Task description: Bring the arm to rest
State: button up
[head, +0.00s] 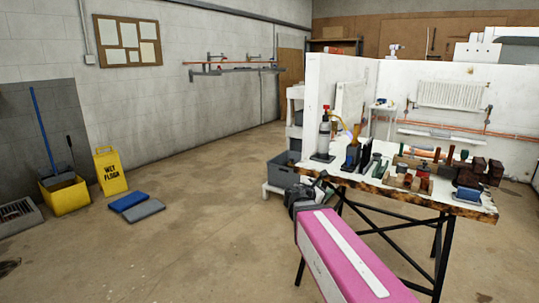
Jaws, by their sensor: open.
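My arm's pink link with a white stripe reaches up from the bottom right of the head view. At its far end is a dark wrist, with my gripper (322,184) small and partly hidden beyond it. The gripper is open, and I see nothing held in it.
A grey crate (283,168) is behind my wrist. A yellow bucket (66,197), a wet-floor sign (110,172) and pads (135,207) are left. Floor between is clear.

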jog(key=s+d+f+m+g+y, duration=0.2)
jog(key=s+f+m+g, duration=0.1)
jog(key=f+m, duration=0.35)
jog(key=s+d+f+m+g+y, duration=0.1)
jog(key=s+f+m+g+y, duration=0.15)
jog(key=f+m, duration=0.4)
jog(key=s+a+f+m+g+y, duration=0.5)
jog(key=s+f+m+y, duration=0.2)
jog(key=s+f+m, duration=0.2)
notch_tip(320, 180, down, 3)
jog(key=shift+s+r+m, duration=0.2)
jog(key=shift+s+m, duration=0.05)
jog(key=shift+m, duration=0.45)
